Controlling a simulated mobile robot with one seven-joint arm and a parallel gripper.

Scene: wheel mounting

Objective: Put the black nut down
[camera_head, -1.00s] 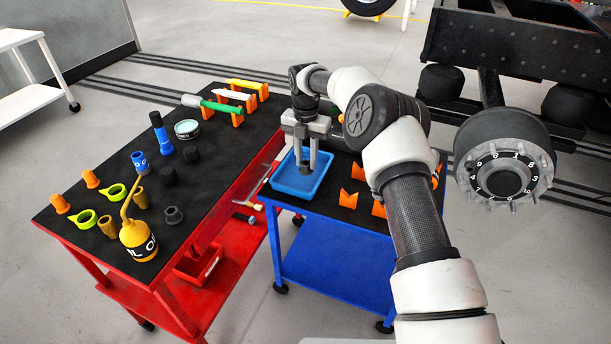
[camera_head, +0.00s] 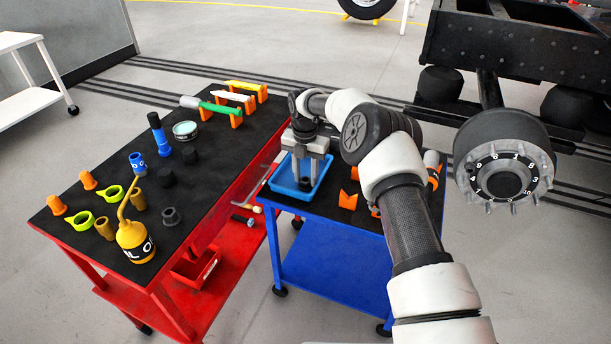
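My gripper (camera_head: 305,180) points straight down over the blue tray (camera_head: 274,179) on the blue cart. A small black nut (camera_head: 305,183) shows between its two grey fingertips, low inside the tray. The fingers appear shut on it. The nut is small and partly covered by the fingers, and I cannot tell whether it touches the tray floor.
The blue cart (camera_head: 330,260) also holds orange V-shaped supports (camera_head: 348,200) right of the tray. The red table (camera_head: 110,262) on the left carries sockets, an oil can (camera_head: 135,242) and tools. A wheel hub with studs (camera_head: 505,170) stands at right.

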